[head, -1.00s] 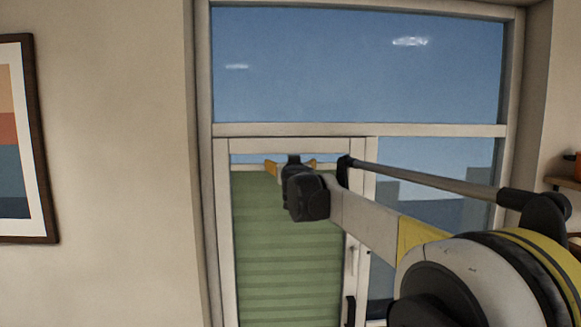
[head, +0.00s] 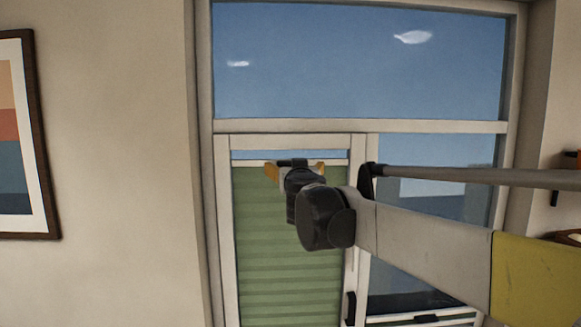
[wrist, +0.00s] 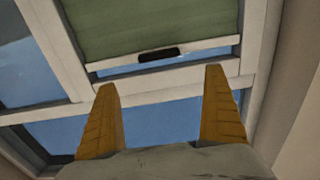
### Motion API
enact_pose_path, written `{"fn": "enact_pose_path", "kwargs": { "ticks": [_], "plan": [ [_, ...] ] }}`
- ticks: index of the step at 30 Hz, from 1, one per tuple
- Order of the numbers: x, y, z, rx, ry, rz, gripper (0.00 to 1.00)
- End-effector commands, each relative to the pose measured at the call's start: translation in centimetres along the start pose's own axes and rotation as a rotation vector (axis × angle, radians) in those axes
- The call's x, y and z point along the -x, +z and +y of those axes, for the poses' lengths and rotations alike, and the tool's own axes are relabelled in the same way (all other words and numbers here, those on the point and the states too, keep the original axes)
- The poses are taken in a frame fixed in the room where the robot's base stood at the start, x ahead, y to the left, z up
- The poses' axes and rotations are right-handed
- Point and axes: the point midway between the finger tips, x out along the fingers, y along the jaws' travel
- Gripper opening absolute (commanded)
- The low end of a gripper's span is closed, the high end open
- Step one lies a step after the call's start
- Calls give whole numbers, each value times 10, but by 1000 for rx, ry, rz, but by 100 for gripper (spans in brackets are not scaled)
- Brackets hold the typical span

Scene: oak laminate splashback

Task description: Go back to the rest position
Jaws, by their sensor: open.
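My gripper (head: 295,170) is raised in front of the window, at the end of my outstretched arm. In the head view its orange fingers stick out to either side of the dark wrist. In the wrist view the two fingers of my gripper (wrist: 165,100) stand wide apart with nothing between them. Beyond them are the window frame and the end of a green blind (wrist: 150,25). My arm crosses the right half of the head view and hides part of the window.
The green pleated blind (head: 285,245) covers the window sash, with a dark handle (head: 350,305) beside it. A framed picture (head: 48,140) hangs on the left wall. At the right edge is a shelf (head: 570,172) with an orange object. The space left of my arm looks clear.

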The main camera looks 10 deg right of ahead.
Motion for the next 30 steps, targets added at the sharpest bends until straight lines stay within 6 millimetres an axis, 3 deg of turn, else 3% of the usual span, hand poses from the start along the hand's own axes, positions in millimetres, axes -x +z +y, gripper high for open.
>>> {"fn": "enact_pose_path", "kwargs": {
  "ticks": [10, 14, 17, 19, 25, 30],
  "plan": [
    [3, 2, 0, 0, -4, 1, 100],
    [22, 21, -4, 0, -60, 16, 100],
    [57, 60, -15, 2, -164, 13, 100],
    [91, 104, -23, 5, -251, -20, 100],
    [185, 244, -30, 22, -408, -234, 100],
    [255, 367, -12, 35, -414, -461, 100]
  ]
}}
